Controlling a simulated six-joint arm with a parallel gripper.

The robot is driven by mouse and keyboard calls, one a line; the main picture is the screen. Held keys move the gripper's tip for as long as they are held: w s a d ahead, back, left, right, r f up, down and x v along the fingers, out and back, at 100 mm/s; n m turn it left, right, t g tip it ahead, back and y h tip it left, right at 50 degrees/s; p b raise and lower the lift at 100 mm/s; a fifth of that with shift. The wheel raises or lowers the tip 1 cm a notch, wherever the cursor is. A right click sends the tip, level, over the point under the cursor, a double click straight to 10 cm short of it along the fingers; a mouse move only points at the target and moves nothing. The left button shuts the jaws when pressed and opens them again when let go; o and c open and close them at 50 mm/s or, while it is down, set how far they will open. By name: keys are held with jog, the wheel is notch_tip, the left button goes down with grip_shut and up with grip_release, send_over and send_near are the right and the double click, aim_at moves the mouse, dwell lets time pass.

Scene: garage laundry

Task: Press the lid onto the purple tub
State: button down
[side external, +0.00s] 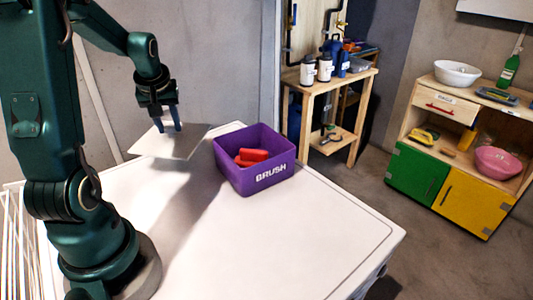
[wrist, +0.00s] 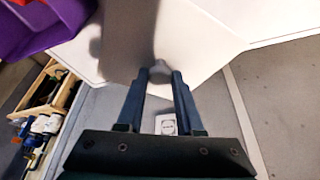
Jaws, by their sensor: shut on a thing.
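The purple tub (side external: 252,180) stands on the white table with its top open and "BRUSH" on its front. Red things (side external: 252,156) lie inside it. The lid (side external: 185,143) is a flat, pale square plate to the left of the tub, apart from it. My gripper (side external: 169,127) is shut on the lid's small knob and holds it above the table. In the wrist view, the fingertips (wrist: 161,70) close around the grey knob on the lid (wrist: 190,35). Part of the tub (wrist: 35,25) shows at the upper left there.
The white table (side external: 300,235) is clear in front of the tub and to its right. A wooden stand (side external: 340,90) with bottles is behind the table. A cabinet (side external: 450,120) with green and yellow doors stands at the far right. A grey wall is behind my gripper.

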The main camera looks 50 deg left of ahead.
aim_at(169, 128)
notch_tip(169, 128, up, 3)
jog(key=shift+f, duration=0.2)
jog(key=shift+d+r, duration=0.1)
jog(key=shift+r, duration=0.2)
jog(key=w+d+r+m+t+h, duration=0.1)
jog(key=w+d+r+m, duration=0.2)
jog(key=w+d+m, duration=0.3)
jog(key=w+d+r+m+t+h, duration=0.1)
jog(key=w+d+r+m+h, duration=0.15)
jog(key=w+d, duration=0.6)
jog(key=shift+m+y, duration=0.35)
jog(key=shift+y, duration=0.1)
jog(key=shift+s+d+f, duration=0.1)
jog(key=shift+s+f, duration=0.05)
jog(key=shift+f, duration=0.9)
jog(key=shift+s+f, duration=0.15)
jog(key=shift+f, duration=0.85)
jog(key=shift+s+d+f, duration=0.1)
jog(key=shift+s+f, duration=0.05)
jog(key=shift+f, duration=0.9)
jog(key=shift+f, duration=0.65)
grip_release()
